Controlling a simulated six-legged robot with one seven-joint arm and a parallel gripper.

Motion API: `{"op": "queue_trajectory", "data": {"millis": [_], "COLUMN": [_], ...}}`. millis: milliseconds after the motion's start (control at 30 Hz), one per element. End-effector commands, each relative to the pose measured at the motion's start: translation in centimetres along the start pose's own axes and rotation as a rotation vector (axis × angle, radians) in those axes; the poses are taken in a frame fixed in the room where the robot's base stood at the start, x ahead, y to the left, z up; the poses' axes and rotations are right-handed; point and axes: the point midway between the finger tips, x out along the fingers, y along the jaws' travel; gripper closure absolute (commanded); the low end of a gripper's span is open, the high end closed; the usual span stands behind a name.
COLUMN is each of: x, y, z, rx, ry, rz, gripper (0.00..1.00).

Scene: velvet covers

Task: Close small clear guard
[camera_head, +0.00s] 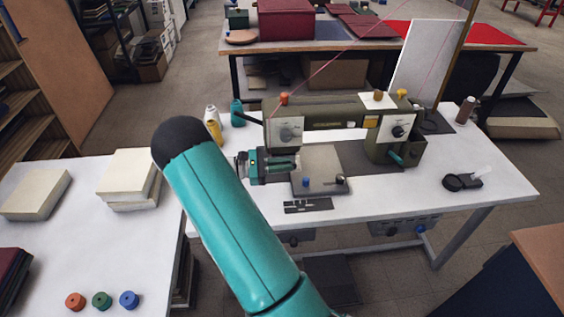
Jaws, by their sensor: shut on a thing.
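An olive-green sewing machine (335,120) stands on a white table, its needle end at the left. My teal arm reaches up from the bottom and bends towards this end. My gripper (292,164) is at the needle end, just above the left part of the machine's bed plate (322,172). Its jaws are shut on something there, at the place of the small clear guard. The guard itself is too small and too clear to make out, and my gripper partly hides that spot. How far the guard stands open cannot be told.
A blue knob (306,182) and a dark knob (341,180) sit on the bed plate. Thread cones (213,122) stand behind my arm. A black tape holder (461,181) lies at the right. Books (130,178) and coloured spools (102,300) are on the left table.

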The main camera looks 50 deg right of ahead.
Motion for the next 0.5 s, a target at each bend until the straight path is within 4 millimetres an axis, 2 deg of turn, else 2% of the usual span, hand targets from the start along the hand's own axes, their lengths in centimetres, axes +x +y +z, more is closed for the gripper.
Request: {"op": "queue_trajectory", "data": {"millis": [500], "x": [-0.1], "y": [-0.7], "z": [-3.0], "rx": [0.475], "ry": [-0.004], "rz": [0.000], "gripper": [1.00]}}
